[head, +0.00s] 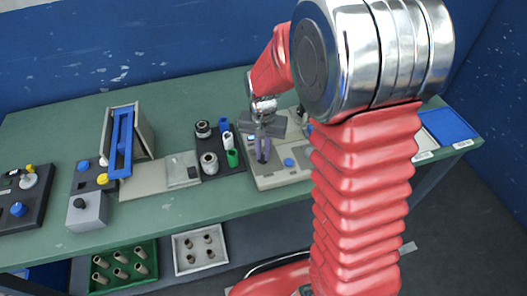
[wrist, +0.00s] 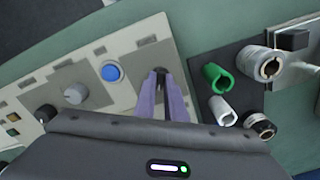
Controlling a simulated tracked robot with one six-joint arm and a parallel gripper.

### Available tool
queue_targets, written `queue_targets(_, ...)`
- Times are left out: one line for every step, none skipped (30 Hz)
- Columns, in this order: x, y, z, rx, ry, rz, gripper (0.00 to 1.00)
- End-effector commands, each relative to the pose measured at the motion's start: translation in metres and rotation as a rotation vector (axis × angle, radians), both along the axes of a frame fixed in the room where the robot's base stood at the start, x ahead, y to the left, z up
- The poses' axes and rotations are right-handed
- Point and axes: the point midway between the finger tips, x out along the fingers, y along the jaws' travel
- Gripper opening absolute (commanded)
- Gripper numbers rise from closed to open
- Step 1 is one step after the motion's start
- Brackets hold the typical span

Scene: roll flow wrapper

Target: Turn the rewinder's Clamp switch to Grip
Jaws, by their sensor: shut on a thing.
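The rewinder is a pale panel (head: 277,180) on the green bench, also seen in the wrist view (wrist: 120,92). It carries a blue button (wrist: 111,72), a grey round knob (wrist: 76,95) and a dark knob (wrist: 45,113). My gripper (wrist: 161,82) has purple fingers, one on each side of a small dark switch (wrist: 160,71) near the panel's end, and is shut on it. The fingers hide most of this switch. Its labels and setting cannot be read. In the head view my gripper (head: 263,152) points down at the panel.
Close beside the panel, a dark holder (wrist: 243,97) carries a green tube (wrist: 218,77), a white tube (wrist: 222,110) and metal-rimmed rolls. A blue-framed unit (head: 122,143) stands further left on the bench. A blue tray (head: 447,125) lies at the right end.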

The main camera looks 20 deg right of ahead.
Motion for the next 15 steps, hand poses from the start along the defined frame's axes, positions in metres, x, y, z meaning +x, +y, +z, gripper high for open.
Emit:
queue_targets(0.0007,0.0000,0.0006,0.000,-0.002,-0.013,0.00)
queue_targets(0.0007,0.0000,0.0006,0.000,-0.002,-0.020,0.00)
queue_targets(0.0007,0.0000,0.0007,0.000,-0.002,-0.027,0.00)
queue_targets(0.0007,0.0000,0.0007,0.000,-0.002,-0.031,0.00)
queue_targets(0.0007,0.0000,0.0007,0.000,-0.002,-0.035,0.00)
queue_targets(0.0007,0.0001,0.0007,0.000,-0.002,-0.038,0.00)
queue_targets(0.0007,0.0001,0.0007,0.000,-0.002,-0.040,0.00)
queue_targets(0.0007,0.0001,0.0007,0.000,-0.002,-0.041,0.00)
queue_targets(0.0007,0.0001,0.0007,0.000,-0.002,-0.042,0.00)
queue_targets(0.0007,0.0001,0.0007,0.000,-0.002,-0.042,0.00)
queue_targets(0.0007,0.0001,0.0007,0.000,-0.002,-0.042,0.00)
queue_targets(0.0007,0.0001,0.0007,0.000,-0.002,-0.042,0.00)
queue_targets(0.0007,0.0001,0.0007,0.000,-0.002,-0.042,0.00)
queue_targets(0.0007,0.0001,0.0007,0.000,-0.002,-0.042,0.00)
queue_targets(0.0008,0.0000,0.0007,0.000,-0.002,-0.041,0.00)
